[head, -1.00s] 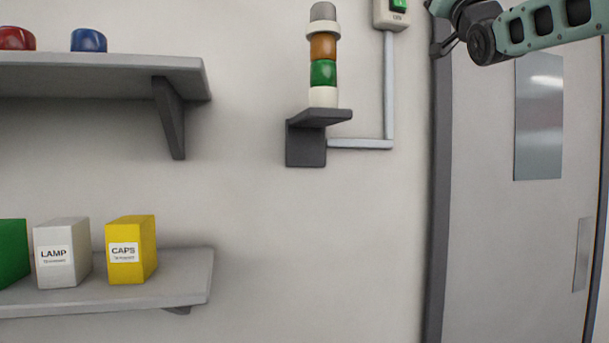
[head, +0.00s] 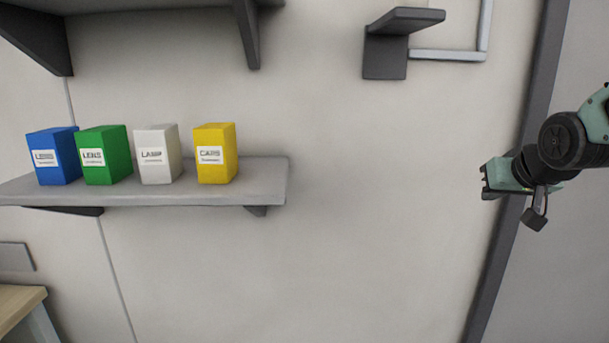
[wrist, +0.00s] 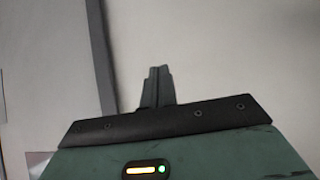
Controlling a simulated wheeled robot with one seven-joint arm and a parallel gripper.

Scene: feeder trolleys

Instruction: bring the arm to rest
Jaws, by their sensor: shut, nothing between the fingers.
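My gripper (head: 486,181) is at the right of the head view, in front of the wall near the dark door frame. It points left and holds nothing. In the wrist view my gripper (wrist: 157,72) shows its two dark fingers together, with blank grey wall beyond them. My arm reaches in from the right edge of the head view.
A grey shelf (head: 265,183) at the left bears a blue box (head: 62,158), a green box (head: 106,157), a white box (head: 158,156) and a yellow box (head: 217,155). A dark bracket (head: 385,55) is above. A wooden worktop (head: 15,301) is lower left. Bare wall lies between shelf and gripper.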

